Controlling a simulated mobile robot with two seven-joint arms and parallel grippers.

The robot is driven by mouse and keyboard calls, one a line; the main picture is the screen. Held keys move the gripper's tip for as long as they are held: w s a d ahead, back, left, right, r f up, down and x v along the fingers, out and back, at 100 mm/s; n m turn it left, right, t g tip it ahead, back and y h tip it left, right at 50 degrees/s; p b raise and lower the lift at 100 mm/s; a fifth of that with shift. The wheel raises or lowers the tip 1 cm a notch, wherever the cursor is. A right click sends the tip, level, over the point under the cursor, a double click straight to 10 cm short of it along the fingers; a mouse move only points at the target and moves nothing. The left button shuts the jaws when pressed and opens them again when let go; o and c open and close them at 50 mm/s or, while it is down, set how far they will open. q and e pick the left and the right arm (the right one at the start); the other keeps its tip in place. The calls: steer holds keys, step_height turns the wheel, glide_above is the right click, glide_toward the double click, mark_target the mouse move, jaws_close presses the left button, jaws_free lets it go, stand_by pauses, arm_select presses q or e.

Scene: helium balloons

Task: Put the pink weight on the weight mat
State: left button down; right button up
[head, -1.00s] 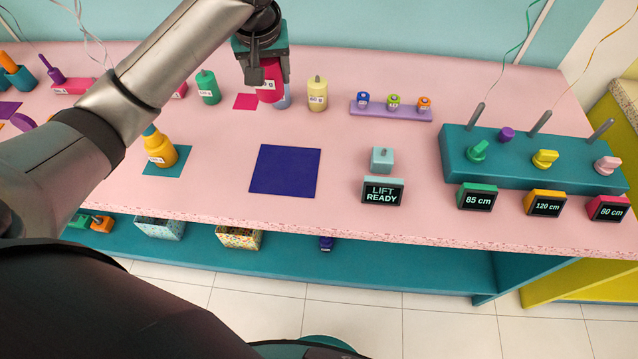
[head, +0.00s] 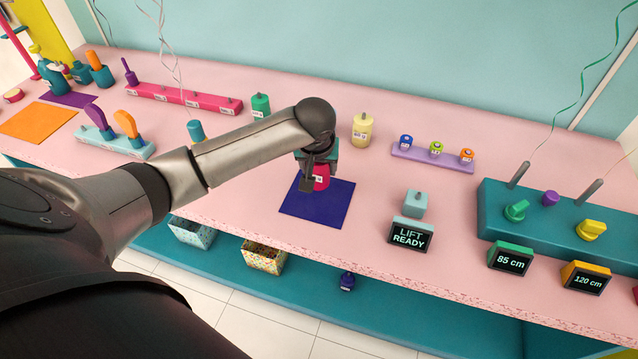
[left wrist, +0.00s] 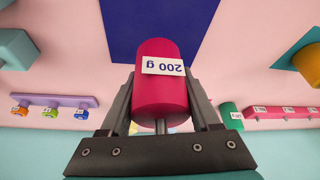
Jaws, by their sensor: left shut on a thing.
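The pink weight (head: 321,181), a deep pink cylinder, is held in my left gripper (head: 313,177). In the left wrist view the weight (left wrist: 160,105) sits between the two fingers, its "200 g" label upside down. The dark blue square mat (head: 325,208) lies on the pink table; it also shows in the left wrist view (left wrist: 160,25). In the head view the weight overlaps the mat's back part. I cannot tell whether its base touches the mat. My right gripper is not in view.
A grey-blue block (head: 415,203) and a "LIFT READY" display (head: 410,235) stand right of the mat. A pale yellow weight (head: 362,130) and a green weight (head: 260,106) stand behind. A lilac rack (head: 430,157) holds small pieces. The mat's front is clear.

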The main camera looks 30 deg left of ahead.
mark_target(318, 168)
arm_select(q)
steer(key=shift+f+b, duration=0.4)
steer(key=shift+f, duration=2)
steer(key=shift+c, duration=0.6)
jaws_free()
steer(key=shift+f, duration=0.1)
steer(key=p+v, duration=0.2)
steer(key=v, duration=1)
steer(key=shift+w+p, duration=0.1)
steer(key=shift+p, duration=0.3)
steer(key=shift+d, duration=0.1)
